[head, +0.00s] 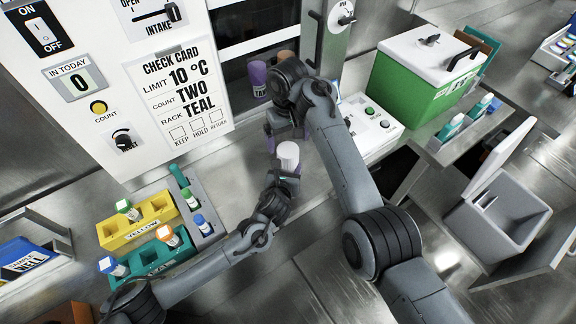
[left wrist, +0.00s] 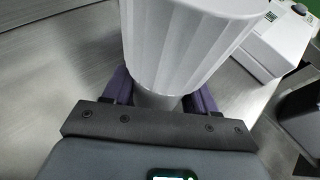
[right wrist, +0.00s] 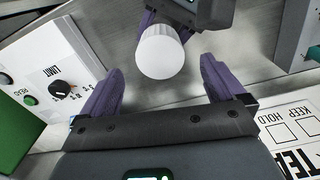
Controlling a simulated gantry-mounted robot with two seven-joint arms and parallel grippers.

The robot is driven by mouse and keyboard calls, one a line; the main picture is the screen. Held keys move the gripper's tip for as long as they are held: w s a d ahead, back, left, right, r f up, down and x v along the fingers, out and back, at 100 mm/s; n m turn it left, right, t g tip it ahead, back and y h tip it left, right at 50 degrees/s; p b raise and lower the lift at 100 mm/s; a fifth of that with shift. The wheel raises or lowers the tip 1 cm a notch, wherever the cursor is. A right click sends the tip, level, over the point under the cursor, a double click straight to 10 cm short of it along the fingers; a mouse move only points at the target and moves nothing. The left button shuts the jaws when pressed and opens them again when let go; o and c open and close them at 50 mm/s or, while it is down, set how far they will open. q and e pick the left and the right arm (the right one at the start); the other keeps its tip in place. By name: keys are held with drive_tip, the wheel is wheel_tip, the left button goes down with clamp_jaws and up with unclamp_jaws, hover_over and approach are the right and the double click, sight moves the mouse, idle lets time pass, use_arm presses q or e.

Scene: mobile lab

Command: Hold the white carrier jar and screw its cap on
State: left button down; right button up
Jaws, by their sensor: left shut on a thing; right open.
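The white carrier jar (left wrist: 155,101) is upright in my left gripper (head: 287,172), whose purple fingers are shut around its narrow lower part. A wide, ribbed white cap (left wrist: 185,45) sits on top of the jar; how tightly it is on cannot be told. The cap also shows in the head view (head: 288,152) and in the right wrist view (right wrist: 161,52). My right gripper (right wrist: 160,72) is open, with its purple fingers spread on either side of the cap and apart from it in the picture. Its fingertips are partly hidden in the head view.
A white control box (head: 372,128) with knobs and buttons stands right of the jar. A yellow rack (head: 140,229) and a teal rack (head: 150,265) with capped vials are at the left. A signed white panel (head: 150,90) rises behind. The metal bench around the jar is clear.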

use_arm(q)
drive_tip(key=shift+c, duration=1.2)
unclamp_jaws()
drive_tip(key=shift+s, duration=0.15)
drive_tip(key=b+v, duration=0.1)
drive_tip(key=v, duration=0.9)
drive_tip(key=shift+s+a+r, duration=0.1)
drive_tip(key=shift+s+r, duration=0.1)
use_arm(e)
drive_tip(key=shift+f, duration=0.7)
